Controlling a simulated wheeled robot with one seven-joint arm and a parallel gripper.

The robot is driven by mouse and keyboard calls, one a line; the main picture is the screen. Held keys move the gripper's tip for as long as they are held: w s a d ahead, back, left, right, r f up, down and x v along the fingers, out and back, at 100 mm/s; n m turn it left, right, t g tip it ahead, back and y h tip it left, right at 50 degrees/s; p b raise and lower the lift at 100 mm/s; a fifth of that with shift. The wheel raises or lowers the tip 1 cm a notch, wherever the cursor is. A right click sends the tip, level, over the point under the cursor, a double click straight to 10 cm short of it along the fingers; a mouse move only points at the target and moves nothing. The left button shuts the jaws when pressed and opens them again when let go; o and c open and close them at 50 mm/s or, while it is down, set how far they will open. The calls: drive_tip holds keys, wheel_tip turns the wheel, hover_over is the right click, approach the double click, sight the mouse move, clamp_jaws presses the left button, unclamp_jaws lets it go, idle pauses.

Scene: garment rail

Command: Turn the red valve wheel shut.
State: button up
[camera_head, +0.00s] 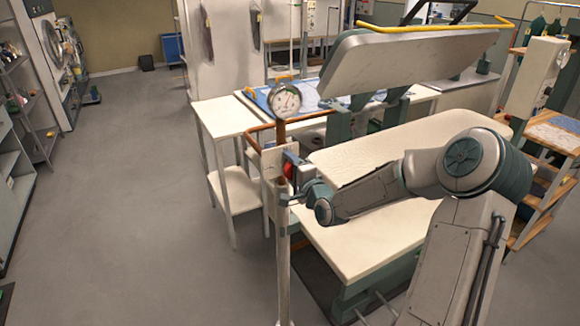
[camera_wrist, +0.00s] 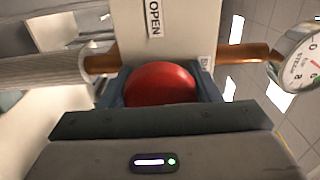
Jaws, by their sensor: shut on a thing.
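The red valve wheel (camera_wrist: 162,84) shows in the wrist view as a round red body between the two fingers of my gripper (camera_wrist: 165,88). One finger lies on each side of it, and my gripper is shut on it. The lower part of the wheel is hidden behind the gripper body. In the head view the wheel (camera_head: 289,170) is a small red patch on the pipe stand, with my gripper (camera_head: 293,190) at it. A white plate (camera_wrist: 190,30) behind the wheel reads OPEN at the top, and other lettering at its right edge is partly hidden.
A copper pipe (camera_wrist: 245,52) runs past the wheel to a round pressure gauge (camera_wrist: 303,62). The gauge (camera_head: 285,99) stands above the wheel in the head view. A pressing table (camera_head: 400,150) with a raised lid (camera_head: 400,65) lies to the right. The floor at left is clear.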

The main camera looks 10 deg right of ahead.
idle(0.5)
drive_tip(key=o, duration=1)
drive_tip(key=shift+s, duration=0.1)
drive_tip(key=v, duration=1.3)
drive_tip(key=shift+s+b, duration=0.35)
drive_tip(key=shift+b, duration=0.05)
drive_tip(key=shift+d, duration=0.15)
